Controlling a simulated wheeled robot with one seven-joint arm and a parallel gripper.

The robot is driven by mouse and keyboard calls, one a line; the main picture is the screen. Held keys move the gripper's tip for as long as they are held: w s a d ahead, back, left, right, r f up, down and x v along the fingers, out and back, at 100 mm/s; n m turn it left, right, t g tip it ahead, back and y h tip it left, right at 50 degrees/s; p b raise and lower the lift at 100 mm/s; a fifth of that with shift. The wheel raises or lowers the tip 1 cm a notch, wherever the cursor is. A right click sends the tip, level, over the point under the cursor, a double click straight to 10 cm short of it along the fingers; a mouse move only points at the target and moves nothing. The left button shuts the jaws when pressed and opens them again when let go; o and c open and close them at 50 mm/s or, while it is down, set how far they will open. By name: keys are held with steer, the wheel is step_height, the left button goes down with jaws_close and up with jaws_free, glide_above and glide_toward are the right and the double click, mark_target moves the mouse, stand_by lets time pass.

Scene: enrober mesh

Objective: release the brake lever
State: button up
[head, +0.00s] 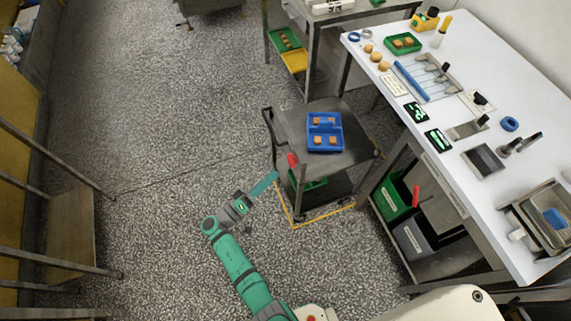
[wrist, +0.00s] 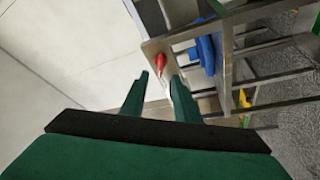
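The brake lever shows as a red grip (head: 292,160) at the near left corner of the grey cart (head: 348,158). In the wrist view the red grip (wrist: 160,63) lies ahead, just beyond the fingertips and in line with the gap between them. My gripper (head: 272,176) is just to the left of and below the grip in the head view, with a small gap between them. In the wrist view my gripper (wrist: 160,78) has its two green fingers apart, with nothing between them. The lower part of the lever is hard to make out.
A blue tray (head: 338,142) with several brown pieces sits on the cart. A yellow line (head: 322,217) marks the floor below. A white workbench (head: 465,190) with tools stands to the right, with green (head: 395,208) and grey bins underneath. The floor left of the cart is clear.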

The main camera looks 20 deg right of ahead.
mark_target(292, 160)
steer(key=x, duration=0.7)
steer(key=shift+d, duration=0.2)
jaws_close()
